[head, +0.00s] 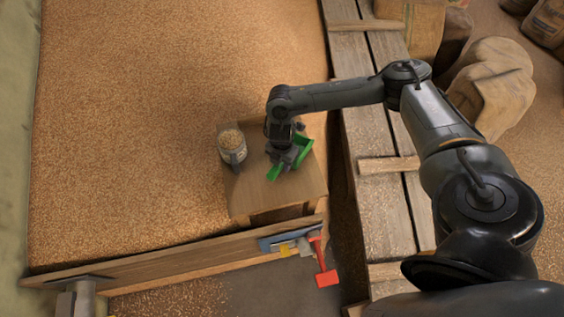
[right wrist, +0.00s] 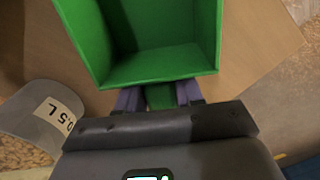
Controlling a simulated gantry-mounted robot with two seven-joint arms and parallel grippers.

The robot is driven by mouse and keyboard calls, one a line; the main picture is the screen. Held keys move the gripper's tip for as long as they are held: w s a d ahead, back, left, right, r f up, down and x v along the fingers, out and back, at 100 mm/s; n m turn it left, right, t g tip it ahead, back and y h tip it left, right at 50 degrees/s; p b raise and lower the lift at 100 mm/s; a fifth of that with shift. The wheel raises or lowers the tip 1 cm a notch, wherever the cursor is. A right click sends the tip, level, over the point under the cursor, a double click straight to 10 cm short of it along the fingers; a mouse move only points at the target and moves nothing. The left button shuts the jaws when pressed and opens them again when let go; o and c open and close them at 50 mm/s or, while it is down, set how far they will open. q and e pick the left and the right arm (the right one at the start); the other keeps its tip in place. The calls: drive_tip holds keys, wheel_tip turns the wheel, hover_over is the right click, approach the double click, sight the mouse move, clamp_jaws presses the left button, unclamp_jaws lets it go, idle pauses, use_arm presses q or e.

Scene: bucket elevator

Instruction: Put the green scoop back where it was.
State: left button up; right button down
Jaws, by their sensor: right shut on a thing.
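The green scoop (head: 303,153) is at my right gripper (head: 283,160), over the small wooden table (head: 250,196) in the head view. In the right wrist view the scoop's open box-shaped bowl (right wrist: 150,65) fills the top, and its handle runs down between the fingers of my right gripper (right wrist: 160,97), which is shut on it. The bowl looks empty. I cannot tell whether the scoop touches the tabletop. My left gripper is not in view.
A measuring jug (head: 232,149) filled with grain stands at the table's left edge; it shows as a "0.5 L" container (right wrist: 45,112) in the right wrist view. A red scoop (head: 326,276) hangs by the wooden board (head: 180,252). Sacks (head: 492,90) lie at upper right.

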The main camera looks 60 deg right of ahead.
drive_tip(key=c, duration=1.2)
unclamp_jaws()
drive_tip(key=shift+f, duration=0.15)
drive_tip(key=o, duration=0.5)
